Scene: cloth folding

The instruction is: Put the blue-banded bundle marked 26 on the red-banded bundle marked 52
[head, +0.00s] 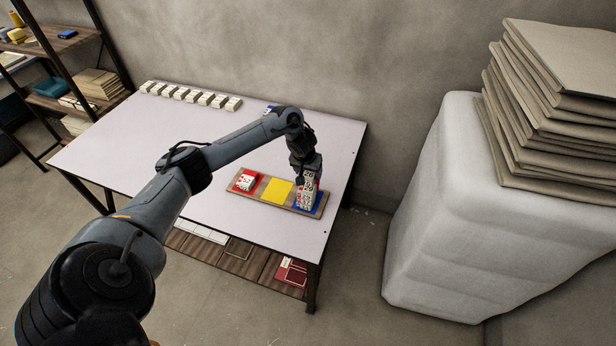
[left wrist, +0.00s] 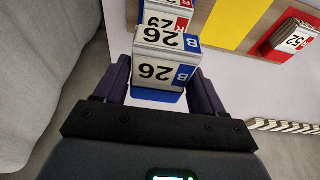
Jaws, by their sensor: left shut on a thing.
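The blue-banded bundle marked 26 (head: 309,177) is at the board's right end; the left wrist view shows it close up (left wrist: 160,72). My left gripper (head: 306,168) points down and is shut on it, with its dark fingers on either side (left wrist: 160,88). A red-banded bundle marked 29 (left wrist: 165,20) is just behind it. Whether the 26 bundle touches what is below it, I cannot tell. The red-banded bundle marked 52 (head: 246,181) lies on the red square at the board's left end, and at the right of the left wrist view (left wrist: 297,40). My right gripper is out of view.
The wooden board (head: 257,199) has an empty yellow square (head: 276,191) between its red and blue squares (head: 319,208). Several white bundles (head: 190,96) line the table's back edge. The left of the white table (head: 120,150) is clear.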

